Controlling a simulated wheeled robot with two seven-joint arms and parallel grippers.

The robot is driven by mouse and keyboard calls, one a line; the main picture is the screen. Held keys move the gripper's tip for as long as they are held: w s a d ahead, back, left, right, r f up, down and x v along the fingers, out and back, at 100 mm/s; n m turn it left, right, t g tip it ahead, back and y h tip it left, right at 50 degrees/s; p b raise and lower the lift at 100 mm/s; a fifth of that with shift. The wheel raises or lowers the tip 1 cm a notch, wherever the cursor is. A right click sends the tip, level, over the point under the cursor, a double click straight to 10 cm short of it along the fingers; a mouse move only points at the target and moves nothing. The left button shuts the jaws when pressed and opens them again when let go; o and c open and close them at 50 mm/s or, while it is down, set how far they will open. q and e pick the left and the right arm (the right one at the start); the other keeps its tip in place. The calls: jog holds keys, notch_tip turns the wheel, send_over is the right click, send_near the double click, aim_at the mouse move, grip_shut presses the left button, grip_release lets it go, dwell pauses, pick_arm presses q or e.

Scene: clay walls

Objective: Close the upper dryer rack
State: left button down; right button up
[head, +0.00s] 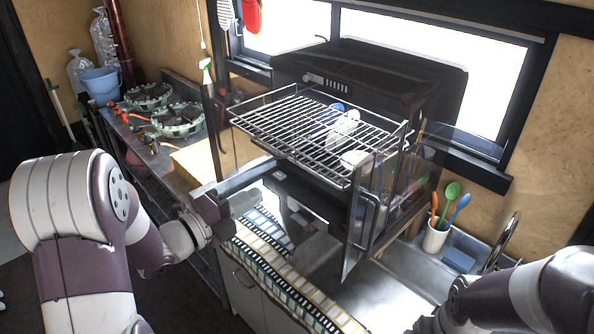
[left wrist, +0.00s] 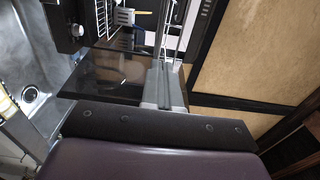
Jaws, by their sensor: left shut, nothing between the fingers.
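The upper dryer rack (head: 285,127) is a wire shelf pulled out of the black dish dryer (head: 395,72). A dark glass door with a handle (head: 362,222) stands open at the front right. My left gripper (head: 248,202) is shut and empty, in front of and below the rack's left part in the head view. In the left wrist view its fingers (left wrist: 163,88) sit beside a dark glass panel (left wrist: 105,82), with wire bars beyond; contact is unclear. My right gripper is out of view; only its arm shows.
A patterned towel (head: 280,262) lies along the counter front. A sink, a cup of coloured utensils (head: 435,238) and a blue sponge (head: 458,259) are at the right.

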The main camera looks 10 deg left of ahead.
pick_arm(q)
jog(key=p, duration=0.3)
send_near(301, 167)
jog(key=p+x, duration=0.3)
jog(key=x, duration=0.3)
jog(key=shift+w, duration=0.1)
jog(key=shift+w+f, duration=0.2)
jog(key=shift+w, duration=0.1)
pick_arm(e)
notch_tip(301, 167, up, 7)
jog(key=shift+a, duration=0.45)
pick_arm(q)
jog(key=shift+d, duration=0.2)
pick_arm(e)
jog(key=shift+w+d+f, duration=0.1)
